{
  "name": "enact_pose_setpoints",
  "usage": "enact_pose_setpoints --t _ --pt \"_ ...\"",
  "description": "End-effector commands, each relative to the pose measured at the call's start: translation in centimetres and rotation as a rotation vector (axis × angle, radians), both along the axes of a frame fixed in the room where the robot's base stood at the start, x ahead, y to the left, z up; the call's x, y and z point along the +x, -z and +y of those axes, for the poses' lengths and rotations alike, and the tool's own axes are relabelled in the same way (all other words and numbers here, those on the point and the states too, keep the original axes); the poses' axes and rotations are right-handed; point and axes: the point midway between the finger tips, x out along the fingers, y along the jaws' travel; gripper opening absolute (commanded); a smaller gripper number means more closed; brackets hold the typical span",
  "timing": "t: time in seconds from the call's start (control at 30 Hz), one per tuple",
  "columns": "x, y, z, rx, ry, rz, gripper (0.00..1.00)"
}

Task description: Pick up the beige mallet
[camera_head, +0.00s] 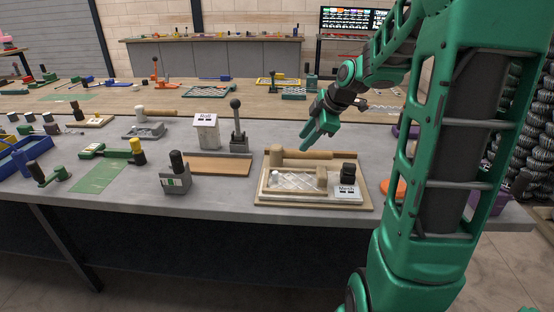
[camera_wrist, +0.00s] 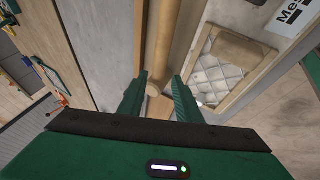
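The beige mallet (camera_head: 305,154) lies on its side along the back of a wooden tray (camera_head: 262,197), its thick head at the left and its handle pointing right. My gripper (camera_head: 307,143) is just above it in the head view. In the wrist view, the mallet's long, light wooden handle (camera_wrist: 165,45) runs down the picture towards the gap between my fingers. My gripper (camera_wrist: 158,88) is open there with nothing clasped. Whether the fingers reach down beside the mallet or stay above it I cannot tell. The mallet's head is unclear in the wrist view.
The tray also holds a mesh panel (camera_head: 293,182), a "Mesh" label (camera_head: 346,190) and a black-knobbed piece (camera_head: 348,173). A lever press (camera_head: 238,132) and a "Roll" sign box (camera_head: 205,131) stand to the left.

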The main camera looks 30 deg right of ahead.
Motion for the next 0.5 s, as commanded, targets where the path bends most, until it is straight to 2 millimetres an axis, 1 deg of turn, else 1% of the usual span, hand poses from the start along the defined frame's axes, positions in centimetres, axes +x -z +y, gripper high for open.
enact_pose_setpoints --t 0.1,0.2,0.5 --pt "0.9 1.7 0.4 0.002 -0.003 0.004 0.31" --pt "1.6 2.9 0.6 0.002 -0.002 0.004 0.31" --pt "2.6 4.7 0.8 0.002 -0.001 0.005 0.31"
